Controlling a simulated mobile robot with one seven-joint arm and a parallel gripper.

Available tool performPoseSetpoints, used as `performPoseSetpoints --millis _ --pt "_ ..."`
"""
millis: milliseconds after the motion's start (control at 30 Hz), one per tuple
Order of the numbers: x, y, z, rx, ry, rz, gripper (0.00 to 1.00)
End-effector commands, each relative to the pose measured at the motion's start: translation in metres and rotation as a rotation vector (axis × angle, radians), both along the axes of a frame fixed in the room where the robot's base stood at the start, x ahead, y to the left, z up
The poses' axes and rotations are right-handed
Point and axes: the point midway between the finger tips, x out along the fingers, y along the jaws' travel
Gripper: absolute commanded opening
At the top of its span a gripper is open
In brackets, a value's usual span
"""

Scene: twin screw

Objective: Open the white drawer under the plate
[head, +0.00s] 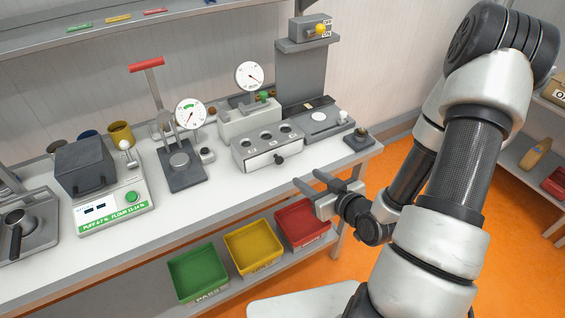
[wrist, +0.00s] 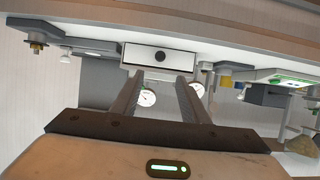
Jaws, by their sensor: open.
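The white drawer (head: 262,162) is the pale front of a grey box on the bench, with a dark round knob (head: 279,160). A grey plate with several round holes (head: 267,137) forms the top of the box. The drawer front looks flush with the box. My gripper (head: 309,178) is open and empty, in front of the bench edge, to the right of and nearer than the knob. In the wrist view, which looks upside down, the drawer front (wrist: 135,54) and knob (wrist: 160,56) show just beyond and between my open fingertips (wrist: 160,76), not touched.
A flat grey device (head: 320,122) and a small dark block (head: 359,139) stand right of the box. Dial gauges (head: 249,75) stand behind and to the left. Red (head: 302,222), yellow (head: 253,247) and green (head: 198,272) bins sit on the lower shelf. The bench before the drawer is clear.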

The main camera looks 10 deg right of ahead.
Motion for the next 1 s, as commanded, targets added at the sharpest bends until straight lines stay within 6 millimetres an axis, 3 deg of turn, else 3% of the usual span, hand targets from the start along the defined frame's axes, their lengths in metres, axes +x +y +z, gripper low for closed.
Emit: performPoseSetpoints --millis 167,700,1000 --pt "0.022 0.007 -0.018 -0.005 -0.005 0.004 0.41" --pt "0.046 0.016 -0.025 -0.004 -0.001 0.002 0.41" --pt "0.097 0.033 -0.043 0.001 0.001 0.003 0.41"
